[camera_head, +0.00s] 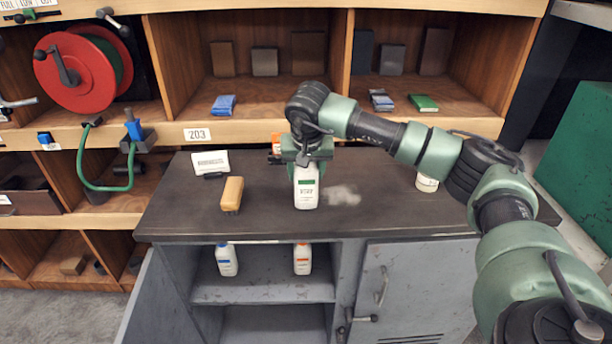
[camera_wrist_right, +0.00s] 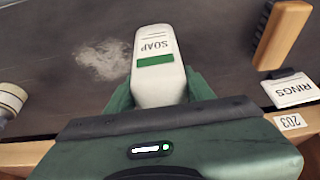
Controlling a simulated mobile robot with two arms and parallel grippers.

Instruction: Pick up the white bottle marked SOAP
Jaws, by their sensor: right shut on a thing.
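The white bottle marked SOAP (camera_head: 306,190), with a green band on its label, is upright at the middle of the dark bench top. My right gripper (camera_head: 307,158) comes down over its top and is shut on it. In the right wrist view the SOAP bottle (camera_wrist_right: 157,60) sits between the green fingers of the gripper (camera_wrist_right: 160,95), with its label readable. Its cap is hidden by the gripper. I cannot tell for certain whether its base touches the bench. My left gripper is not in view.
On the bench (camera_head: 390,220) are a wooden brush (camera_head: 232,194), a RINGS card (camera_wrist_right: 293,88), a white container (camera_head: 427,182) and a pale smear (camera_head: 342,195). An orange-topped item (camera_head: 276,145) is behind the gripper. Two white bottles stand below, blue-capped (camera_head: 227,260) and orange-capped (camera_head: 302,260).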

